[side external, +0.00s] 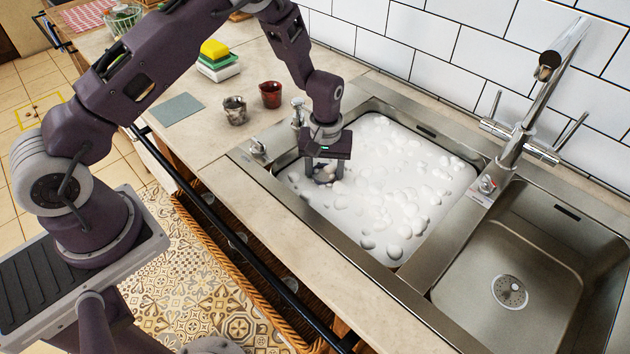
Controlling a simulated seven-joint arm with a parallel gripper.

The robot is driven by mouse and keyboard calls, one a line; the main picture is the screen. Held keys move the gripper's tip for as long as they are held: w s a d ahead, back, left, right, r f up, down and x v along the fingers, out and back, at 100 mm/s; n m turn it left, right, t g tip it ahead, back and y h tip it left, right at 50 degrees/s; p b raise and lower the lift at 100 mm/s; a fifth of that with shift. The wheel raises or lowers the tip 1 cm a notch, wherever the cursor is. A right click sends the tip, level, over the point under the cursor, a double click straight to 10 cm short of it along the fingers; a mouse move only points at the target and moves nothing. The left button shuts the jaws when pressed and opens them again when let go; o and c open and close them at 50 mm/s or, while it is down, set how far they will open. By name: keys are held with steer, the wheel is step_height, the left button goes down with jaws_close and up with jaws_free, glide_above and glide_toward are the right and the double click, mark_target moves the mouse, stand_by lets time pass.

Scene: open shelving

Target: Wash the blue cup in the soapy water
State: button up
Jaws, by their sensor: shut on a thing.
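My gripper (325,170) points down into the left end of the left sink basin, with its fingertips at the foam. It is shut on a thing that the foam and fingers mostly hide. A small pale patch shows between the fingers, and I cannot tell whether it is the thing or bubbles. No blue cup can be made out anywhere in view. The soapy water (385,190) fills the left basin with white foam and many round bubbles.
A red cup (271,95) and a grey patterned cup (235,111) stand on the counter behind the sink's left end. A sponge stack (217,62) and grey cloth (180,109) lie further left. The tall faucet (545,75) rises behind; the right basin (530,250) is empty.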

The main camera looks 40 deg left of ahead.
steer(key=shift+s+a, duration=0.25)
steer(key=shift+s, duration=0.25)
steer(key=shift+s+a, duration=0.25)
steer(key=shift+s, duration=0.2)
steer(key=shift+w+d, duration=0.25)
steer(key=shift+w, duration=0.25)
steer(key=shift+w+d, duration=0.25)
steer(key=shift+w, duration=0.25)
steer(key=shift+s, duration=0.1)
steer(key=shift+s+a, duration=0.5)
steer(key=shift+s, duration=0.4)
steer(key=shift+w+d, duration=0.25)
steer(key=shift+w, duration=0.25)
steer(key=shift+w+d, duration=0.25)
steer(key=shift+w, duration=0.25)
